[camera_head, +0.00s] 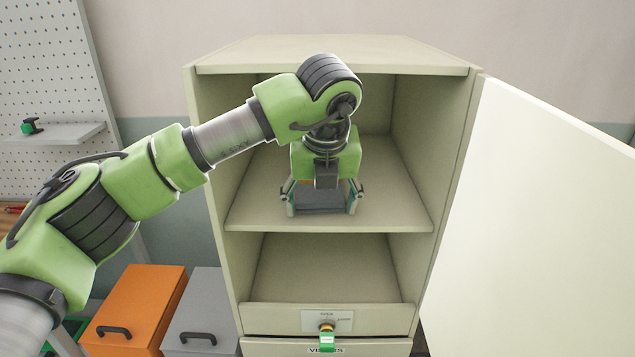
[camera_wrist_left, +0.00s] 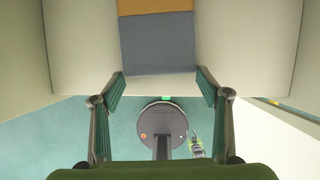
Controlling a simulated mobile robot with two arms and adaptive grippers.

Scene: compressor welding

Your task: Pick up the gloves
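The gloves (camera_head: 320,199) show as a flat grey piece on the upper shelf of the open cabinet, partly hidden under my left gripper. In the left wrist view the gloves (camera_wrist_left: 158,43) are a flat grey-blue piece with an orange band at the top edge of the picture. My left gripper (camera_head: 321,207) points down inside the cabinet with its fingers spread, one on each side of the gloves. In the wrist view the left gripper (camera_wrist_left: 161,74) has a wide gap between its fingertips, near the grey end. Contact cannot be told.
The cabinet shelf (camera_head: 400,212) is bare around the gloves, with side walls close by. The white door (camera_head: 545,220) stands open at the right. A lower compartment (camera_head: 330,270) looks empty. Orange (camera_head: 137,305) and grey (camera_head: 200,310) boxes stand at the lower left.

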